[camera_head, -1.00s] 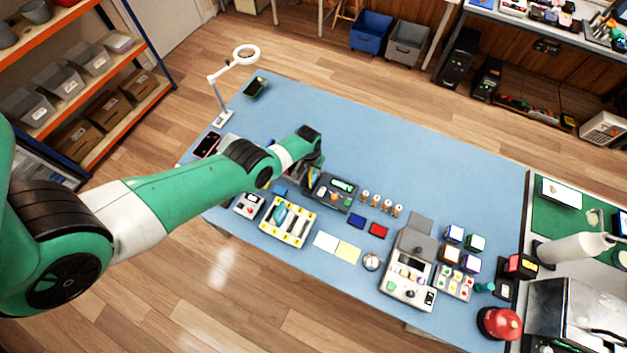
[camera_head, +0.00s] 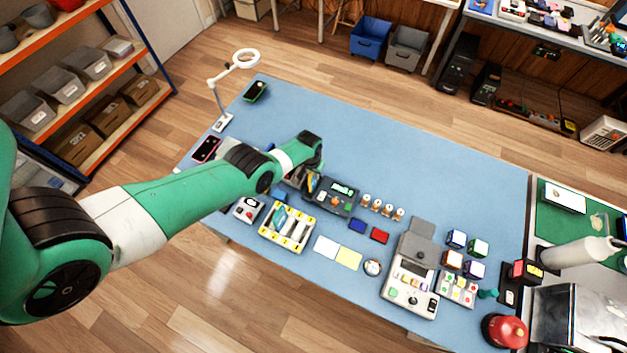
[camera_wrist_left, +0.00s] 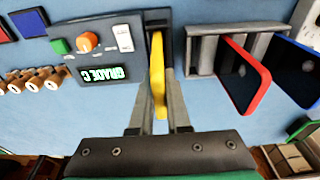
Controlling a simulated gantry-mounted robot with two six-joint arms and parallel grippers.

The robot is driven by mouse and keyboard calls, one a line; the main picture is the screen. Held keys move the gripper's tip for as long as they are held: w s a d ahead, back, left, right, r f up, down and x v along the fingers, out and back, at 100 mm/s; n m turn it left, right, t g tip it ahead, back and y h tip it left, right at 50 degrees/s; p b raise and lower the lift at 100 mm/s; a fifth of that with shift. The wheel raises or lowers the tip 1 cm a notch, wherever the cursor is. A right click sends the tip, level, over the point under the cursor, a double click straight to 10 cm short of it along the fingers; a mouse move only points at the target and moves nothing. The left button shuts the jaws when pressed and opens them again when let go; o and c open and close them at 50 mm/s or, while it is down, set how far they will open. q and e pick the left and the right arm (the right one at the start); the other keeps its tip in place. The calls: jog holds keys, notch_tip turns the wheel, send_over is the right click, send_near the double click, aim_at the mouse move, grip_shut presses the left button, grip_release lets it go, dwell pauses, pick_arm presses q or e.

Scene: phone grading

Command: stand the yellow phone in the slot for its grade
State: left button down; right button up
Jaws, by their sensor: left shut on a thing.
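The yellow phone (camera_wrist_left: 158,62) shows edge-on in the left wrist view. My left gripper (camera_wrist_left: 160,88) is shut on it, one finger on each side. The phone is at the dark bay at the side of the grading tester (camera_wrist_left: 100,45), whose green display reads GRADE C. I cannot tell how far it sits in the bay. In the head view the tester (camera_head: 335,197) is right beside my left gripper (camera_head: 309,177). A white slotted rack with yellow labels (camera_head: 301,240) stands nearer the camera and holds a bluish phone (camera_head: 280,216). My right gripper is out of view.
A grey slotted holder (camera_wrist_left: 203,50) beside the bay holds a red-edged phone (camera_wrist_left: 245,72) and a blue-edged phone (camera_wrist_left: 295,65). Several wooden pegs (camera_head: 376,206) stand on the tester's other side. The far middle of the blue table (camera_head: 430,160) is clear.

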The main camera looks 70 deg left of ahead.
pick_arm(q)
jog(key=shift+r+p, duration=2.05)
jog(key=shift+r, duration=0.25)
jog(key=shift+f, duration=0.1)
